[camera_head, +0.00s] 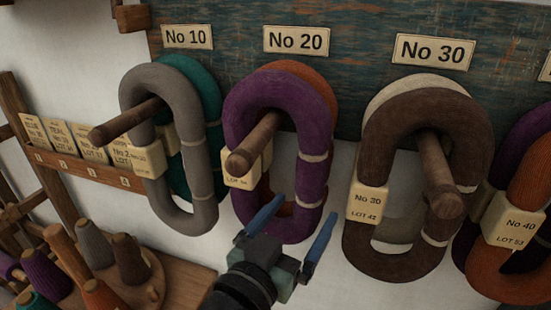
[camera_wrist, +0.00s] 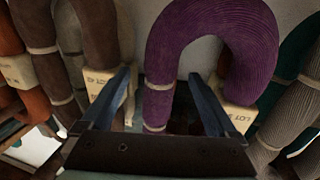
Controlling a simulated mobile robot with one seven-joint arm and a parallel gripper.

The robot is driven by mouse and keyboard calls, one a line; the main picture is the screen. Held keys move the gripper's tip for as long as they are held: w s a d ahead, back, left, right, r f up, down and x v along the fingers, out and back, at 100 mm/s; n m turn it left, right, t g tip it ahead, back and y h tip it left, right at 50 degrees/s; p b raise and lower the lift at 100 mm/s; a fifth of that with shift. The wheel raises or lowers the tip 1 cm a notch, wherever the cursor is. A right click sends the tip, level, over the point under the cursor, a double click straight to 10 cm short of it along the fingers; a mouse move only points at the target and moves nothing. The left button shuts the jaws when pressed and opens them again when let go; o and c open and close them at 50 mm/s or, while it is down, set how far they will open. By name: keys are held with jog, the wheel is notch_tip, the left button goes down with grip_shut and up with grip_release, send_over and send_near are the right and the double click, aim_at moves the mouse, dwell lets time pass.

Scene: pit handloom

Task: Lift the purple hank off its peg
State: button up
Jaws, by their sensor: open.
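The purple hank (camera_head: 237,105) hangs on the wooden peg (camera_head: 256,142) under the No 20 plate, in front of an orange hank (camera_head: 322,86). It has pale ties and a cream tag (camera_head: 238,182). My gripper (camera_head: 306,208) is open and empty, below and in front of the purple hank's lower right side. In the wrist view, one strand of the purple hank (camera_wrist: 188,25) runs down between my two open fingers (camera_wrist: 160,75). I cannot tell whether the fingertips reach past the strand.
A grey hank (camera_head: 142,88) with a teal one behind it hangs at left on No 10. A brown hank (camera_head: 375,140) with a cream one behind hangs close at right on No 30. Orange and purple hanks (camera_head: 523,150) hang at far right. Yarn cones (camera_head: 130,258) stand lower left.

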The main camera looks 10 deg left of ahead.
jog(key=shift+w+d, duration=0.2)
jog(key=shift+w, duration=0.3)
grip_shut()
